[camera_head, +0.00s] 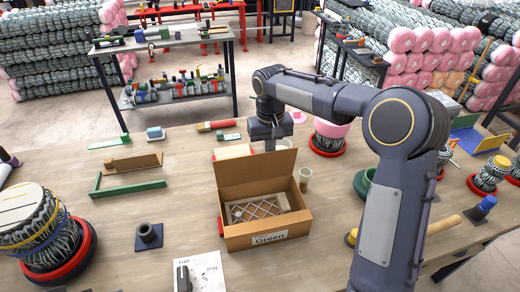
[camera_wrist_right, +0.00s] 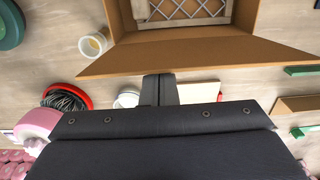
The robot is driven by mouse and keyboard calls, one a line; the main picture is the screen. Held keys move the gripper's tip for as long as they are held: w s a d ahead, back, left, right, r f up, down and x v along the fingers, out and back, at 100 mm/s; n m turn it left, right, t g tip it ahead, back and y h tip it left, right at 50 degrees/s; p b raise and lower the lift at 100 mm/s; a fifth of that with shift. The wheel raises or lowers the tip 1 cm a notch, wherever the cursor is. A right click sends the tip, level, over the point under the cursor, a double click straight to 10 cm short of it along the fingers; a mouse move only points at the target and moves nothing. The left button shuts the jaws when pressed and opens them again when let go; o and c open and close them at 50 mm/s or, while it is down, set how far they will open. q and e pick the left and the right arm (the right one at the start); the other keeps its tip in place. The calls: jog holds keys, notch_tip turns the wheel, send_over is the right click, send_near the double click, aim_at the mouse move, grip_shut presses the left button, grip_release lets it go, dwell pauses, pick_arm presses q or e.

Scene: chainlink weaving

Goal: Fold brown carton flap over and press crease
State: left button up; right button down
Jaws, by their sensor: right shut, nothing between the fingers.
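The brown carton (camera_head: 258,232) stands on the wooden table with its top open and a label reading "Green" on its front. A metal mesh panel in a pale frame (camera_head: 265,208) lies inside it. The carton's back flap (camera_head: 256,170) stands up, leaning outward. My right gripper (camera_head: 270,146) points down behind this flap, shut and empty. In the right wrist view the shut fingers (camera_wrist_right: 158,90) are close to the flap's outer edge (camera_wrist_right: 190,54); whether they touch it I cannot tell. My left gripper is not in view.
A pale cup (camera_head: 305,178) stands right of the carton. A pale block (camera_head: 233,151) lies behind it. A red-based woven bundle (camera_head: 70,262) is at the left, a black post (camera_head: 148,236) at the front left.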

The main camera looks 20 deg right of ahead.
jog(key=shift+s+f+b, duration=0.15)
jog(key=shift+s+b, duration=0.15)
jog(key=shift+s, duration=0.65)
jog(key=shift+s+a+f+b, duration=0.1)
jog(key=shift+s+f+b, duration=0.15)
jog(key=shift+s+b, duration=0.65)
jog(key=shift+f, duration=0.1)
